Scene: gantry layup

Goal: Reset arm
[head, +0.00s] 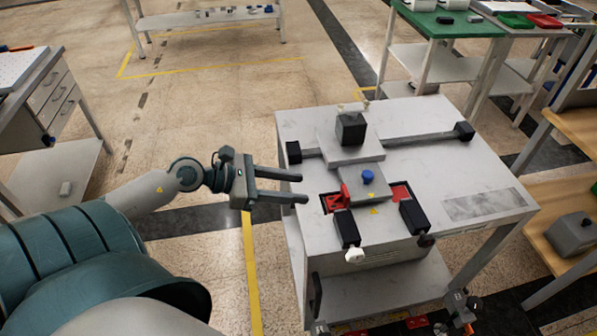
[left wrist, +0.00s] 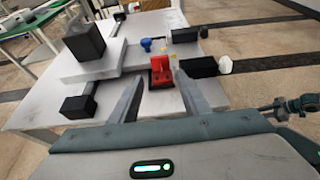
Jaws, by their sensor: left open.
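My left gripper (head: 303,188) reaches in from the left, at the left edge of the grey worktable (head: 300,125). Its two dark fingers are parallel and apart, with nothing between them. In the left wrist view, the fingers of my left gripper (left wrist: 160,85) point over the table toward a red clamp-like part (left wrist: 160,72). This red part (head: 338,198) lies past the fingertips in the head view. What seems to be my right arm (left wrist: 300,106) shows small at the right edge of the left wrist view; its jaws are too small to read.
The worktable carries a grey stepped fixture with a black block (head: 351,130), a blue knob (head: 368,176) and black clamps (head: 347,229). A drawer cabinet (head: 62,100) stands left, a green-topped bench (head: 440,22) behind right, a wooden shelf (head: 558,240) right. Open floor lies behind my left arm.

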